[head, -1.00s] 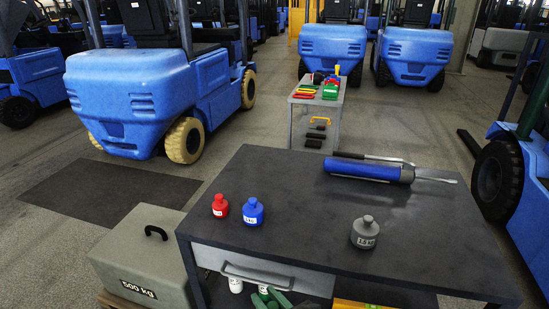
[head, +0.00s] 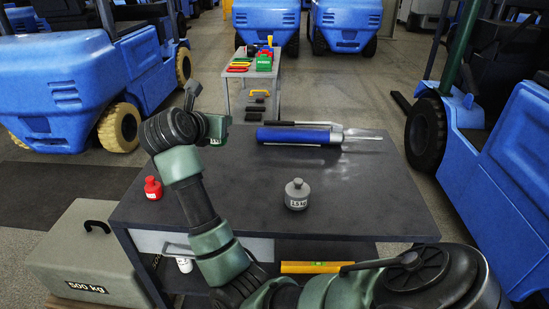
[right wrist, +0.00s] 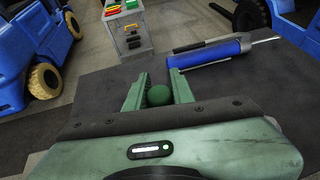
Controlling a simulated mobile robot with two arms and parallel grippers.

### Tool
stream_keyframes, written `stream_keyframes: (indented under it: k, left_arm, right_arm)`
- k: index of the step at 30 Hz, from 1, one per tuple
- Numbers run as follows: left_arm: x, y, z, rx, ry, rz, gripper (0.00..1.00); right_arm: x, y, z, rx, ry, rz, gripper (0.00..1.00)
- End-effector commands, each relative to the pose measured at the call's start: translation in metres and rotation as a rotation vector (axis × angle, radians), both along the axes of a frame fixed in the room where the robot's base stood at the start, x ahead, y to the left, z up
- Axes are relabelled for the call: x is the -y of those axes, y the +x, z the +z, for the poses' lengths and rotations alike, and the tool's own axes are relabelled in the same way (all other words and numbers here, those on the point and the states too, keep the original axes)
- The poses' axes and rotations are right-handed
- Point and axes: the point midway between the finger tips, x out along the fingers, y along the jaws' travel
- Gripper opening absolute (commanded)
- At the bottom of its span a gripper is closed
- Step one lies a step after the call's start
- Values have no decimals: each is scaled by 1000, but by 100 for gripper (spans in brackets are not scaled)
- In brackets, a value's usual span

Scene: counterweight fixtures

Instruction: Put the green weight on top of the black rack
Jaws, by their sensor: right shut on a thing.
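The black rack (head: 345,180) is a dark table-like stand with a flat top, a grey drawer and a lower shelf. My right gripper (right wrist: 158,92) is shut on the green weight (right wrist: 159,96), whose round knob shows between the fingers in the right wrist view. In the head view my right gripper (head: 218,128) is above the far left part of the rack top. There the weight is mostly covered by the gripper, with a bit of white label showing. Contact with the top cannot be told. My left gripper is not in view.
On the rack top stand a red weight (head: 152,188) at left, a grey weight (head: 297,194) in the middle and a blue tool (head: 300,136) at the back. A yellow level (head: 312,267) lies below. A 500 kg block (head: 75,245) stands at left. The top's right side is clear.

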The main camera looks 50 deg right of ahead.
Motion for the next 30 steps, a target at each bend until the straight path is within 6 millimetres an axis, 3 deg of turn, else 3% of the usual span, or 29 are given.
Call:
stream_keyframes:
  k: [2, 5, 19, 30]
  left_arm:
    - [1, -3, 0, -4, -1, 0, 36]
    - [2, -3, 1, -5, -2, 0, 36]
    - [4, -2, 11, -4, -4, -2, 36]
    - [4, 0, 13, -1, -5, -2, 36]
  right_arm:
    - [-2, 3, 6, 2, -2, -4, 0]
    - [-3, 4, -4, -1, -4, -7, 0]
    - [-2, 4, -119, -2, -7, -5, 0]
    - [-3, 4, -160, 1, -6, -3, 0]
